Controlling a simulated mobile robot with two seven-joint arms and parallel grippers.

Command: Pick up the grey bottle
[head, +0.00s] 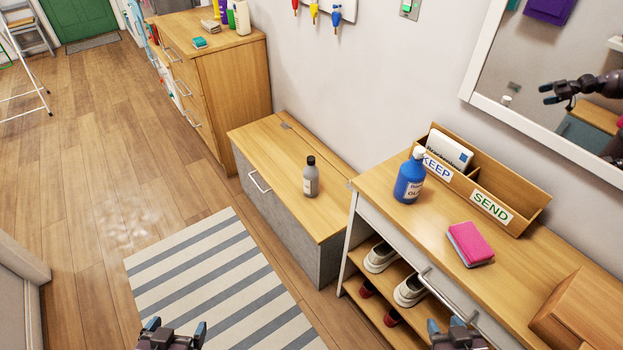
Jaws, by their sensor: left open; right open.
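The grey bottle (311,178) with a black cap stands upright on the wooden top of a low grey chest (268,155). My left gripper (174,328) is at the bottom edge of the head view, over the striped rug, open and empty. My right gripper (453,328) is at the bottom edge too, in front of the shoe cabinet, open and empty. Both are well apart from the bottle. Most of each gripper is cut off by the frame's lower edge.
A shoe cabinet (386,186) stands right of the chest, its top higher. It carries a blue bottle (409,178), pink sponge (470,243), letter holder (521,195) and wooden box (585,312). A drawer unit (233,80) stands behind. The striped rug (205,270) is clear.

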